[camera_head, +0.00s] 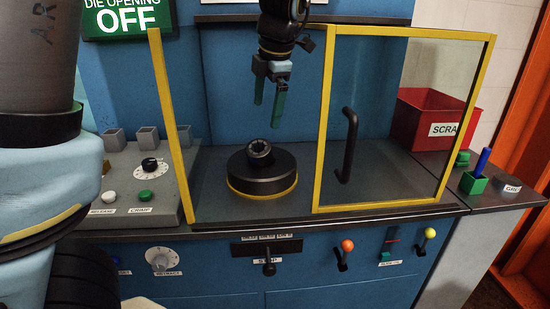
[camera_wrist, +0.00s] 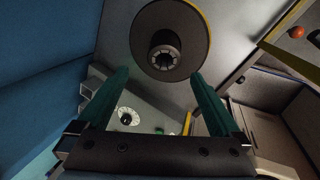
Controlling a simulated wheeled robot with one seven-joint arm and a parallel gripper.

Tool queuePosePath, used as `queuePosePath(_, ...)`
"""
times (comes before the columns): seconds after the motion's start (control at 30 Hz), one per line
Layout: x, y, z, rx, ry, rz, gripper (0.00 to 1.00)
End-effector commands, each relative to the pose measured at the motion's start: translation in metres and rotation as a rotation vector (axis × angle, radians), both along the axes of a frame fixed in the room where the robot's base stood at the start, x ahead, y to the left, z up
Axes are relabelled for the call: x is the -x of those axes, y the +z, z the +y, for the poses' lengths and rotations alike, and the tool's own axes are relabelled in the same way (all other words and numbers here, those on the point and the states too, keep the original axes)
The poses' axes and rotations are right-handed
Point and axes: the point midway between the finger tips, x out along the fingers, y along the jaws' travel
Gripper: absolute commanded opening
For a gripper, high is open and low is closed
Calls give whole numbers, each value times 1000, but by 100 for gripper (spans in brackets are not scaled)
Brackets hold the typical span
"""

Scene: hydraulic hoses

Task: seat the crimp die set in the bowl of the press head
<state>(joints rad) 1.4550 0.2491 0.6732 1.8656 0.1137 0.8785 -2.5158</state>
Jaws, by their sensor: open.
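The crimp die set (camera_head: 258,153) is a small dark segmented ring with an open centre. It stands up from the middle of the press head (camera_head: 262,187), a round black block with a yellow band at its base. It looks slightly tilted; how deep it sits in the bowl is hidden. My gripper (camera_head: 267,115) is open and empty above it, with green fingers pointing down and apart from it. In the wrist view the die set (camera_wrist: 165,57) and the press head (camera_wrist: 190,22) lie beyond the open fingers of my gripper (camera_wrist: 160,74).
A yellow-framed guard door (camera_head: 322,120) with a black handle (camera_head: 347,145) stands right of the press head. A yellow post (camera_head: 172,125) stands at left, beside a control panel (camera_head: 135,180). A red scrap bin (camera_head: 425,122) is behind the guard. A sign reads DIE OPENING OFF (camera_head: 128,18).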

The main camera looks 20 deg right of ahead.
Motion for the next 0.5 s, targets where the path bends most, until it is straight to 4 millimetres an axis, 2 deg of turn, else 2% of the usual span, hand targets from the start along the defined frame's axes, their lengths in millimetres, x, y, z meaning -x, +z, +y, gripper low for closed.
queuePosePath(0.1,3,-4,4,2,50,20,100)
queuePosePath(0.33,-7,-37,6,1,53,21,100)
queuePosePath(0.5,-12,-50,6,2,50,20,100)
